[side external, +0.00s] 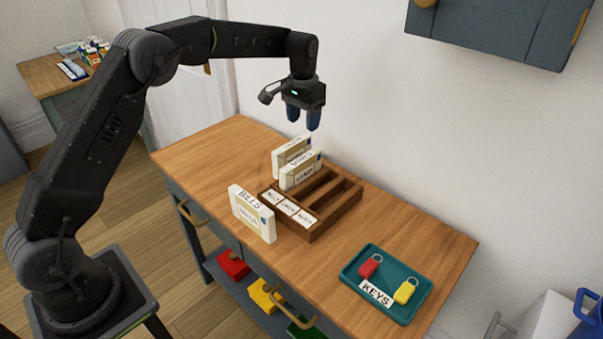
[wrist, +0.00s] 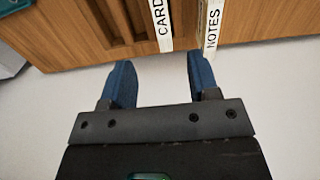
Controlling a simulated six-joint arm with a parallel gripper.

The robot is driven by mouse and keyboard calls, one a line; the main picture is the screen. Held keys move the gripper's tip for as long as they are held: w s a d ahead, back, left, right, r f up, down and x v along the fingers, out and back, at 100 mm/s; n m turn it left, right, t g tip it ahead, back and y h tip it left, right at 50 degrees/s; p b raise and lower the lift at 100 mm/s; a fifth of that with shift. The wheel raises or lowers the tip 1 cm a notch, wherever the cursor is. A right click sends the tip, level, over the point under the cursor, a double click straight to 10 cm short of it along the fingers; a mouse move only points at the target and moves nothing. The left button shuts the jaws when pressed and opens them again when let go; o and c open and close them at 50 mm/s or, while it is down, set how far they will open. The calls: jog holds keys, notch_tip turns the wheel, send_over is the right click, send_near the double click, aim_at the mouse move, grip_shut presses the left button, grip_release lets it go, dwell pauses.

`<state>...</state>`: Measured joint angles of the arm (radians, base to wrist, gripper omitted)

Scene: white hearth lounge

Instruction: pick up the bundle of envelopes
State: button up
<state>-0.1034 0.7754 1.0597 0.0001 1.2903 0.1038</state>
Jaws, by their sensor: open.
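A white bundle of envelopes marked BILLS (side external: 252,217) stands upright on the wooden table, at the front left of the brown divided sorter (side external: 318,228). Two more white bundles stand close together at the sorter's back left: a rear one (side external: 285,154) and a nearer one (side external: 300,172). I cannot tell whether both sit inside slots. The wrist view shows two labelled top edges, CARD (wrist: 160,22) and NOTES (wrist: 213,25), the first label cut off. My gripper (side external: 303,119) is open and empty, above and behind these two bundles. Its blue fingers (wrist: 160,75) point toward them in the wrist view.
A teal tray marked KEYS (side external: 362,309) with red and yellow key tags lies at the table's right. The sorter's right slots look empty. A white wall borders the table's back, with a blue-grey wall cabinet (side external: 490,30) above. Coloured boxes sit on the lower shelf.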

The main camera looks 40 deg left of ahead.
aim_at(305, 157)
jog(key=f, duration=1)
jog(key=w+f, duration=0.1)
jog(key=f, duration=0.4)
jog(key=shift+f, duration=0.1)
grip_shut()
